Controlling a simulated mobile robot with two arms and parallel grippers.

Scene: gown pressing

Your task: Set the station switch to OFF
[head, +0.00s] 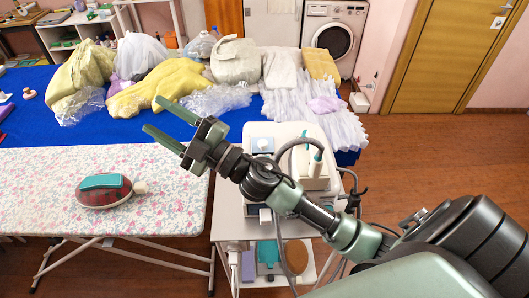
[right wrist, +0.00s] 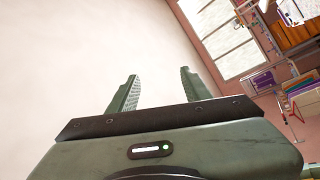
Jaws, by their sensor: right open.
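The white station (head: 285,133) stands on a small cart right of the ironing board, partly behind my right arm. A small panel with a dark blue round mark (head: 262,145) shows at its left; I cannot make out the switch or its setting. My right gripper (head: 157,117) is open and empty, raised over the area between the board and the blue table, left of the station. In the right wrist view its two fingers (right wrist: 158,86) are apart with only pale wall between them. My left gripper is not in view.
The blue table (head: 100,125) behind holds piled garments and plastic wrap. The cart's lower shelf holds several items, including a brown oval one (head: 296,257). Brown floor is free at the right.

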